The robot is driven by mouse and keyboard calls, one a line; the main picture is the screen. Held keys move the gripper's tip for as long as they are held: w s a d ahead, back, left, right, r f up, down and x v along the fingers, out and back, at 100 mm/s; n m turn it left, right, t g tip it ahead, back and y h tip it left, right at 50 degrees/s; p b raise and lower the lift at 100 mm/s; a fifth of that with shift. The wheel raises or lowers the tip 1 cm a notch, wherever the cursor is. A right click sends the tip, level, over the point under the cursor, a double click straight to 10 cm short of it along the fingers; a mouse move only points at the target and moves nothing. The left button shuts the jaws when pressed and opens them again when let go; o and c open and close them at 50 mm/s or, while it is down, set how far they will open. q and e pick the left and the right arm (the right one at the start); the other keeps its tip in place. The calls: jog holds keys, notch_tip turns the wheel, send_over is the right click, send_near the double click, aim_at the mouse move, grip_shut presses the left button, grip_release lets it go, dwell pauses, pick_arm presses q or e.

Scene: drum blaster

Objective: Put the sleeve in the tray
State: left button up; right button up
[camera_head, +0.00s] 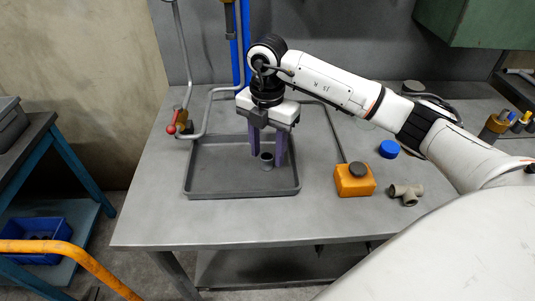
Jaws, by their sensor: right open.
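The sleeve (266,163) is a small dark grey cylinder. It stands upright in the grey tray (215,190), right of the tray's middle. My right gripper (267,156) points down over the tray from above, with its two purple fingers spread apart. The sleeve is between or just in front of the fingertips, and the fingers do not look closed on it. Whether a finger touches it cannot be told. My left gripper is not in view.
A bent pipe with a red-ended valve (172,129) rises at the back left. The table's front left is clear.

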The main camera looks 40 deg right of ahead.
aim_at(268, 156)
notch_tip(268, 156, up, 10)
jog(key=shift+r, duration=0.25)
jog(key=shift+f, duration=0.1)
dwell(0.5)
